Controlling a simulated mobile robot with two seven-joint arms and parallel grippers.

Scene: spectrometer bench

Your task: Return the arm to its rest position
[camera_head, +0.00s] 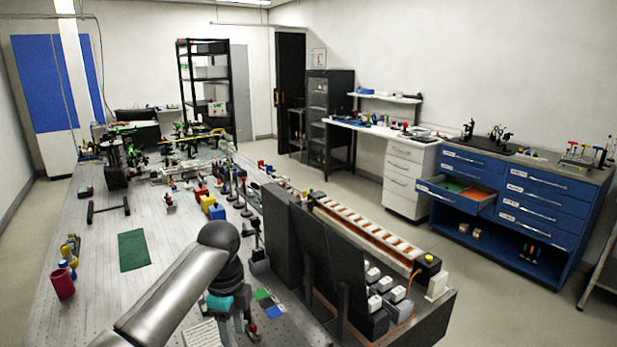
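One arm of mine, the left, comes in from the bottom left over the optical bench (95,260). Its grey links run up to a dark joint, then bend down. My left gripper (245,322) hangs below that joint, low over the near part of the bench. It is mostly dark and small in the picture, and I cannot tell if its fingers are open or hold anything. A teal patch shows beside the wrist. My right arm and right gripper are out of view.
Just right of the arm stand tall dark panels (325,255) and a rack with white blocks (372,235). A green mat (133,250) lies left of the arm, and a red cup (62,284) stands farther left. A blue drawer cabinet (540,205) has one drawer (455,196) open.

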